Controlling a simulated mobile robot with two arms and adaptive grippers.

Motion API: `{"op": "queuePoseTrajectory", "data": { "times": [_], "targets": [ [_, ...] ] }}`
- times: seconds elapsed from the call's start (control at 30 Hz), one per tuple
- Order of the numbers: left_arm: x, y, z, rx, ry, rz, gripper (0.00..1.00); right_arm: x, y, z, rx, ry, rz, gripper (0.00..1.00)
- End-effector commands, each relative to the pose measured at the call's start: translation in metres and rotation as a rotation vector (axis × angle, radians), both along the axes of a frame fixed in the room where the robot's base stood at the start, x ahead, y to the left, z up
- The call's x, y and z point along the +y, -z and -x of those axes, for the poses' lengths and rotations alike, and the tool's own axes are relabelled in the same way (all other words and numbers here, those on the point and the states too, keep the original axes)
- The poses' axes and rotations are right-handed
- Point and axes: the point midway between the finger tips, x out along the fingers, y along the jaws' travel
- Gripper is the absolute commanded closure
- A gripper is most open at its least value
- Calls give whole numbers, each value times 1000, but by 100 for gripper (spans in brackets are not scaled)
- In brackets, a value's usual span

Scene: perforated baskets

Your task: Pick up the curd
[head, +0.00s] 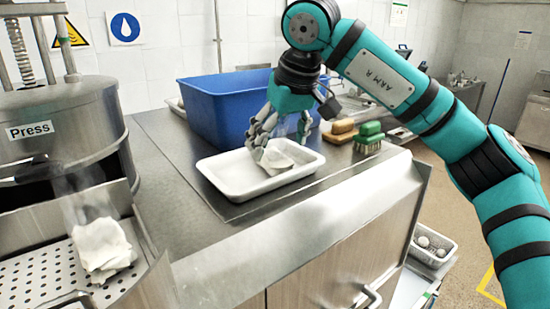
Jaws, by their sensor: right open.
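A white, slightly crumpled piece that looks like curd (290,154) lies in a shallow white tray (225,184) on the steel counter. My right gripper (280,147) reaches down over the tray with its fingers spread. One finger is low beside the left of the piece, the other is higher at its right. I cannot tell whether they touch it. Another white, crumpled lump (103,247) lies on the perforated steel tray (40,278) at the lower left; I cannot tell if it is curd or cloth. My left gripper is not clearly seen.
A blue basin (215,112) stands right behind the white tray. Brushes (368,137) lie to its right near the counter edge. A steel press (65,125) stands at the left. A basket with round items (432,246) is low at the right. Counter left of the tray is clear.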

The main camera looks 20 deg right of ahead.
Motion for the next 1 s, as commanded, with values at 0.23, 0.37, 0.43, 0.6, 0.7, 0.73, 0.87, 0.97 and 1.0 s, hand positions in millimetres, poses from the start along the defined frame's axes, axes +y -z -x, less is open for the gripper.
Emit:
{"op": "queuePoseTrajectory", "data": {
  "times": [0.23,0.37,0.43,0.6,0.7,0.73,0.87,0.97,1.0],
  "targets": [
    [1,-21,16,24,0,-2,100,-2,30,-18,4,1,1,20],
    [1,-22,20,31,0,-3,100,0,39,-21,2,0,0,20],
    [1,-22,20,31,0,-3,100,0,40,-21,1,0,0,20],
    [1,-21,20,31,0,-3,100,0,40,-21,1,0,0,24],
    [1,-21,19,30,0,-3,100,0,40,-21,1,0,0,37],
    [1,-21,19,30,0,-3,100,0,40,-21,1,0,0,41],
    [1,-21,17,27,0,-3,100,0,40,-21,1,0,0,58],
    [1,-21,16,26,0,-3,100,0,40,-21,1,0,0,71],
    [1,-22,16,25,0,-2,100,0,40,-21,1,0,0,76]
  ]
}}
